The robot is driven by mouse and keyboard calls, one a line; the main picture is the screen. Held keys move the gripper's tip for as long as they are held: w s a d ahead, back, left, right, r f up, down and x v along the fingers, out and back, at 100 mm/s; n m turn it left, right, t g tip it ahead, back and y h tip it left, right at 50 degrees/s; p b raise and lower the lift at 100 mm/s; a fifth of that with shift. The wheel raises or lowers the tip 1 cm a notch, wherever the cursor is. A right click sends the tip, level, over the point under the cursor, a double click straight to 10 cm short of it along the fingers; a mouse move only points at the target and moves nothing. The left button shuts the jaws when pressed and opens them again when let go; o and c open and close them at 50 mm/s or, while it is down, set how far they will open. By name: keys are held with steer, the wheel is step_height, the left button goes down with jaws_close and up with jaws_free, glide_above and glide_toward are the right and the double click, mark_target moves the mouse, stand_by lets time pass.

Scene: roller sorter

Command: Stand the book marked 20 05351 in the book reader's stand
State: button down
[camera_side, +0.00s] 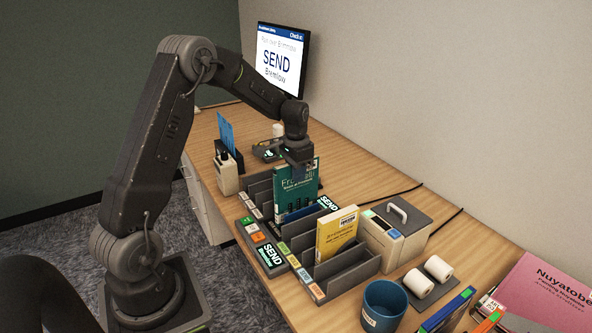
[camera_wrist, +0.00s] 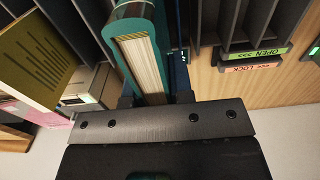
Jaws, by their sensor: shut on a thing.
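My gripper (camera_side: 298,163) is shut on the top of a teal book (camera_side: 292,190) with pale cover lettering. The book is upright over the grey slotted rack, its lower part close to a dark blue book (camera_side: 298,213). I cannot tell if its bottom still touches the slot. In the wrist view the teal book (camera_wrist: 117,30) shows its pale page edges between my gripper's fingers (camera_wrist: 155,98). The number 20 05351 is not readable on any book. A low dark device with green lights (camera_side: 267,151) lies on the desk beyond; I cannot tell whether it is the reader's stand.
A yellow book (camera_side: 336,235) stands in the rack's nearer part. A beige box with a handled grey lid (camera_side: 396,232) is right of it. A blue upright item (camera_side: 226,132) stands at back left. A monitor (camera_side: 281,62) reads SEND. A mug (camera_side: 384,306) and paper rolls are in front.

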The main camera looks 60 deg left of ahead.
steer(key=shift+f, duration=0.5)
stand_by(0.3)
steer(key=c, duration=0.9)
jaws_free()
steer(key=shift+f, duration=0.1)
step_height(320, 180, up, 13)
steer(key=shift+r, duration=0.45)
